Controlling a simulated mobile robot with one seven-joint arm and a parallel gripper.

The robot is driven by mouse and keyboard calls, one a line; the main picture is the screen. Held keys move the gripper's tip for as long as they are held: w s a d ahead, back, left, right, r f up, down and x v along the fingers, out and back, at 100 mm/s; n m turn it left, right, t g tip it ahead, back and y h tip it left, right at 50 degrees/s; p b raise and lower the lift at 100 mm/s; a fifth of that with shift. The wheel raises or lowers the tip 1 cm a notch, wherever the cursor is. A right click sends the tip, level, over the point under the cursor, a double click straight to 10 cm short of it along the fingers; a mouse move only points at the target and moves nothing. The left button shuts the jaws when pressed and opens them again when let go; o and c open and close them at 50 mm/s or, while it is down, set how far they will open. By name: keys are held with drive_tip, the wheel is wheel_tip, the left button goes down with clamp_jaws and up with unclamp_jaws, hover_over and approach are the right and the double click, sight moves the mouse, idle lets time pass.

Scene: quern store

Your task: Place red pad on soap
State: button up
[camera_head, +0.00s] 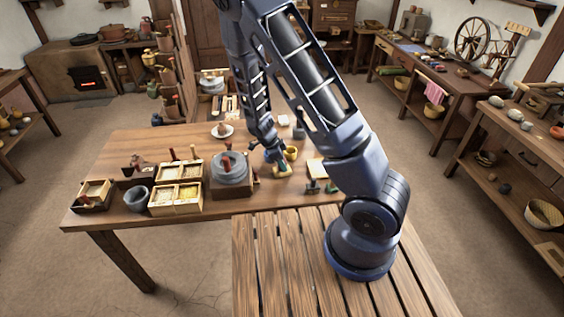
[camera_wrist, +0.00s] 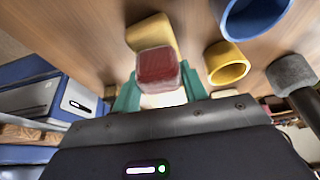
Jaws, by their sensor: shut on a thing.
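A red pad (camera_wrist: 157,68) is between the green fingertips of my gripper (camera_wrist: 159,88) in the wrist view, and the fingers are shut on it. A pale yellow block (camera_wrist: 150,33), which looks like the soap, lies just beyond the pad and is partly covered by it. I cannot tell whether pad and soap touch. In the head view my gripper (camera_head: 281,168) is low over the table, with the pale yellow block (camera_head: 284,175) by its tip. I cannot make out the red pad there.
A yellow cup (camera_wrist: 228,64), a blue cup (camera_wrist: 260,14) and a grey-headed tool (camera_wrist: 291,74) stand to the right in the wrist view. In the head view, a grey quern (camera_head: 231,170) and divided wooden boxes (camera_head: 176,198) occupy the wooden table (camera_head: 110,169) left of my gripper.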

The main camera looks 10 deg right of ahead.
drive_tip(key=shift+f, duration=0.1)
drive_tip(key=o, duration=1)
drive_tip(key=v, duration=1.2)
drive_tip(key=s+d+r+n+y, duration=0.25)
drive_tip(key=d+r+n, duration=0.35)
drive_tip(key=r, duration=0.5)
drive_tip(key=s+d+r+n+t, duration=0.1)
drive_tip(key=s+d+r+n, duration=0.3)
drive_tip(key=s+d+r, duration=0.1)
drive_tip(key=s+d+r+n+t+y, duration=0.1)
drive_tip(key=s+d+r+n+t, duration=0.1)
drive_tip(key=s+d+r+n, duration=0.2)
drive_tip(key=s+d+r+n+t+y, duration=0.1)
drive_tip(key=s+d+r+n, duration=0.3)
drive_tip(key=s+r, duration=0.4)
drive_tip(key=shift+d+r+t, duration=0.3)
drive_tip(key=shift+d+r, duration=0.5)
drive_tip(key=shift+r, duration=0.35)
